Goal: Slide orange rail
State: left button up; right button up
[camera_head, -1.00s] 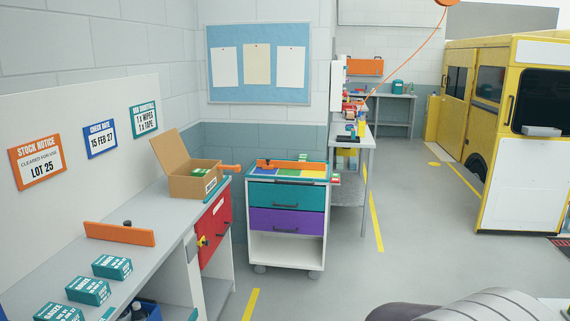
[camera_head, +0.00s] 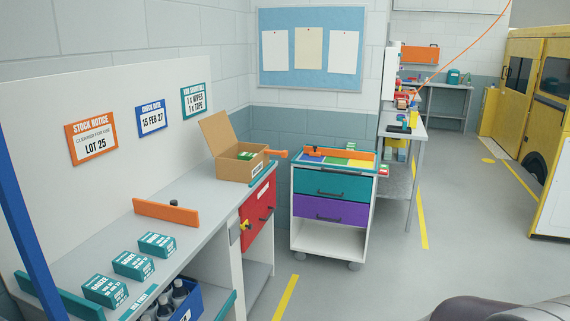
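An orange rail (camera_head: 165,212) with a dark knob on top stands upright on its long edge across the grey workbench (camera_head: 205,188). It lies between the several teal-and-white gauze boxes (camera_head: 132,264) in front and an open cardboard box (camera_head: 240,166) behind. A second orange strip (camera_head: 338,156) runs along the back of the cart's top. Neither of my grippers is in view.
A cart (camera_head: 330,205) with teal and purple drawers stands beyond the bench's far end. A blue post (camera_head: 28,235) rises at the left edge. A blue bin (camera_head: 182,305) of bottles sits below the bench front.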

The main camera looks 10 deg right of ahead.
aim_at(314, 151)
jog(key=i+l+z, duration=0.35)
jog(key=i, duration=0.8)
jog(key=i+l+z, duration=0.1)
jog(key=i+z, duration=0.25)
jog(key=i, duration=0.8)
